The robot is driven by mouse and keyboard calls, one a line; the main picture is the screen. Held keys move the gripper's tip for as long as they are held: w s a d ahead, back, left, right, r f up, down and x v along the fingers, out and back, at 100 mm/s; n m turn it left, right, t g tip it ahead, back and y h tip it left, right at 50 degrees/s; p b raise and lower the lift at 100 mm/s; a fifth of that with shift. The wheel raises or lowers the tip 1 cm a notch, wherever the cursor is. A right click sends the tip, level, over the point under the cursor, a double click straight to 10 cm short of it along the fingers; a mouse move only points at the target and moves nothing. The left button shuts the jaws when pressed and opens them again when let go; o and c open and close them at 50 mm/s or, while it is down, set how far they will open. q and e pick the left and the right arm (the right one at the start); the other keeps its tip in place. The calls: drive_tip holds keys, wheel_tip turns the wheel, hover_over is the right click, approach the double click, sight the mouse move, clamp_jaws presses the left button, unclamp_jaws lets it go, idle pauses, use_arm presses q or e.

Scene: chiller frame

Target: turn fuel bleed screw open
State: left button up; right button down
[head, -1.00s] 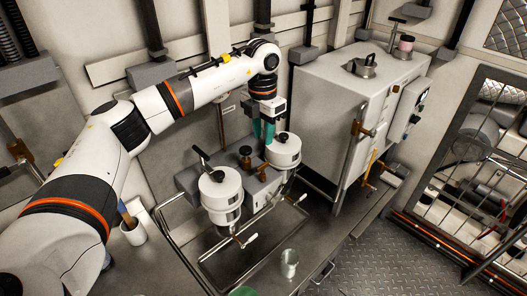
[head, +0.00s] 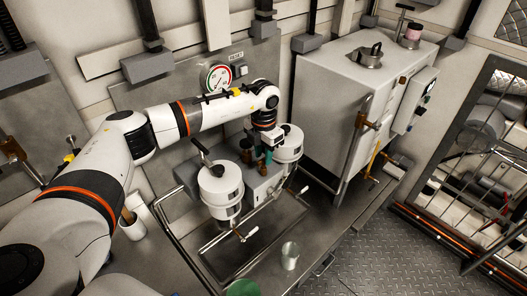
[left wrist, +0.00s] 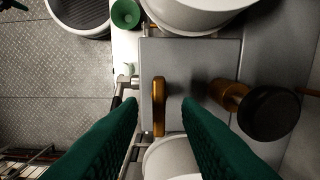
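The grey filter block (head: 262,185) stands between two white canisters, the front one (head: 220,190) and the rear one (head: 289,145). In the left wrist view, a narrow upright brass piece (left wrist: 159,92), apparently the bleed screw, stands on the grey block. My left gripper (left wrist: 160,103) is open, its green fingers on either side of the brass piece with gaps showing; it also shows low over the block in the head view (head: 266,156). A brass stem with a round black knob (left wrist: 268,111) lies right of the fingers. My right gripper is not in view.
A dial gauge (head: 219,78) is on the back wall. A large grey cabinet (head: 335,105) stands right of the canisters. A metal cup (head: 290,256) and a green round item (head: 243,288) are at the front. A white cup (head: 133,226) sits at left.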

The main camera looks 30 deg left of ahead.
use_arm(q)
drive_tip(key=shift+f, duration=0.3)
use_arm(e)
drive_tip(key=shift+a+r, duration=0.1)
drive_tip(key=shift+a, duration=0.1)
use_arm(q)
drive_tip(key=shift+c, duration=0.5)
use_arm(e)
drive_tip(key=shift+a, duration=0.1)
use_arm(q)
clamp_jaws()
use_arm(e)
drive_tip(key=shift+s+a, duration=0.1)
